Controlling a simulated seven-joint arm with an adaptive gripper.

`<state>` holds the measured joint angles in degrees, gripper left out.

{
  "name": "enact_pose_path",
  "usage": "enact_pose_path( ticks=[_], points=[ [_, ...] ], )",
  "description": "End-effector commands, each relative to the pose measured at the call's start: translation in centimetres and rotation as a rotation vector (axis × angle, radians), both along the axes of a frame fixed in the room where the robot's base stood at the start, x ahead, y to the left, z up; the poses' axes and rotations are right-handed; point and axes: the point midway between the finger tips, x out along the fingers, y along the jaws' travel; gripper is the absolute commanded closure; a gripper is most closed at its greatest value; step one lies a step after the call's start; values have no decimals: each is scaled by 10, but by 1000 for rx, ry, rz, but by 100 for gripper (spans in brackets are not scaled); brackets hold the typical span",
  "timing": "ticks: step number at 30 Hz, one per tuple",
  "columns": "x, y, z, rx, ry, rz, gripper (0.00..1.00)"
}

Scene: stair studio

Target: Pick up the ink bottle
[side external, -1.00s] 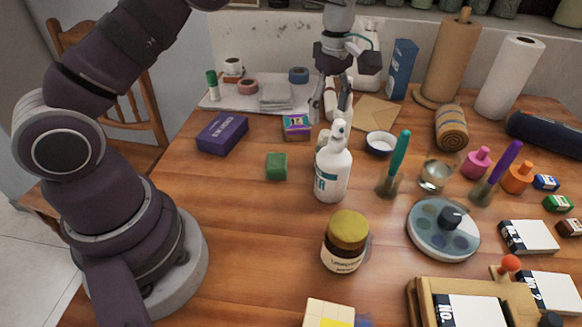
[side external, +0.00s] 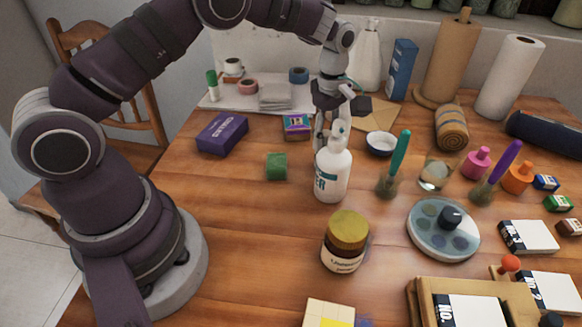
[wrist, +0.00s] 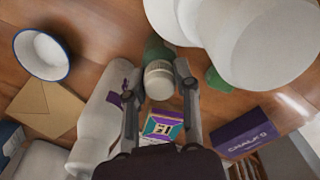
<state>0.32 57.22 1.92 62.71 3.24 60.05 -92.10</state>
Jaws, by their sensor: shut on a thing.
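The ink bottle, a small dark green bottle with a pale ribbed cap (wrist: 159,78), sits between the two fingers of my gripper (wrist: 157,68) in the wrist view. My gripper is shut on it. In the side view my gripper (side external: 322,132) points down behind the large white bottle (side external: 332,172), which hides most of the ink bottle and the fingertips. I cannot tell whether the ink bottle touches the table.
The white bottle stands close in front of my gripper. A purple chalk box (side external: 222,134), a small colourful box (side external: 297,126), a green block (side external: 277,166) and a white bowl (side external: 381,144) are nearby. A teal-handled brush (side external: 399,160) stands to the right. The table's left front is clear.

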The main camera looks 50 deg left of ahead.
Motion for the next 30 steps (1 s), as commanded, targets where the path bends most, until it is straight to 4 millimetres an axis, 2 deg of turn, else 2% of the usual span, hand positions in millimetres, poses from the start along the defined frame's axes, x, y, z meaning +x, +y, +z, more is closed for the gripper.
enact_pose_path(
  ticks=[2, 12, 16, 18, 26, 30],
  points=[
    [0, 0, 0, 0, 0, 0, 100],
    [1, 0, 4, 0, -2, 0, 100],
    [1, 0, 20, 0, -6, 1, 100],
    [1, 0, 38, -1, -9, 0, 100],
    [-39, 0, 40, -1, 0, 1, 100],
    [-66, 0, 43, 0, -2, 1, 100]
  ],
)
